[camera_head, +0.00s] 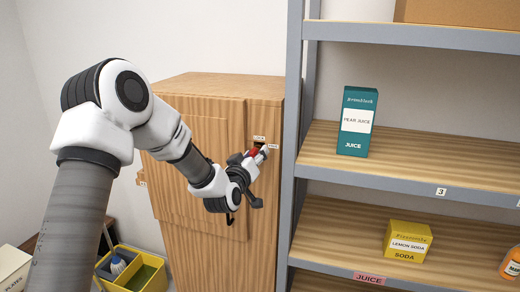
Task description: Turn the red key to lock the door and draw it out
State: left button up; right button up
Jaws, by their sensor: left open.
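A wooden cabinet (210,84) stands against the wall, left of the shelf, and its door looks shut. My left arm comes in from the left and reaches across the front of the cabinet. My left gripper (258,157) is open at the lock, near the upper right of the door. The red key (253,152) shows as a small red patch at the fingers; most of it and the keyhole are hidden. A small label reading LOCK (259,138) sits above, and another label (272,146) sits to the right. My right gripper is out of view.
A grey-framed shelf unit (293,110) stands close on the right of the gripper. It bears a teal juice carton (358,122), a yellow soda box (407,241) and an orange bottle (511,264). A yellow bin (147,262) stands at the lower left.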

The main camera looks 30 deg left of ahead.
pick_arm(q)
jog(key=shift+s, duration=0.1)
grip_shut()
jog(key=shift+f+n+b, duration=0.15)
jog(key=shift+n+b, duration=0.25)
jog(key=shift+b, duration=0.2)
jog(key=shift+d+n+b, duration=0.1)
jog(key=shift+n+b, duration=1.55)
jog(key=shift+n, duration=0.75)
